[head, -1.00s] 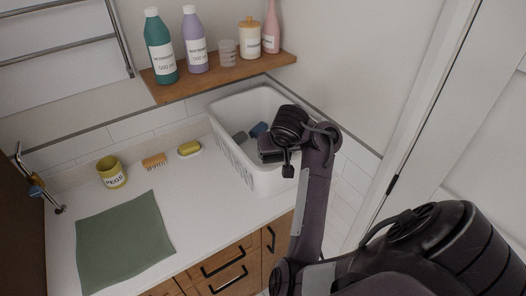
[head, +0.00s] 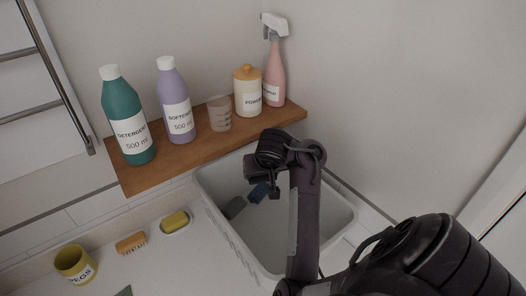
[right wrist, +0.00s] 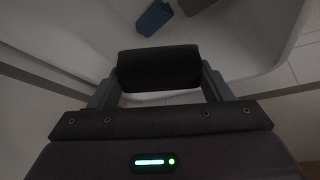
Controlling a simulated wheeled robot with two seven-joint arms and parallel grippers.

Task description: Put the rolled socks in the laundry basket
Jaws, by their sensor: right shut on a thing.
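The rolled socks (right wrist: 158,68) are a dark, nearly black roll in the right wrist view. My right gripper (right wrist: 160,80) is shut on them, one finger at each end. In the head view my right gripper (head: 274,186) hangs over the white laundry basket (head: 228,238), and the socks are hard to tell apart from the dark wrist. A blue item (head: 258,192) and a grey item (head: 235,207) lie inside the basket. They also show below the socks in the right wrist view. My left gripper is in neither current view.
A wooden shelf (head: 150,178) above the basket's back edge holds a green detergent bottle (head: 128,120), a purple softener bottle (head: 175,105), a cup, a jar and a pink spray bottle. A yellow peg pot (head: 75,264), brush and soap stand on the counter left.

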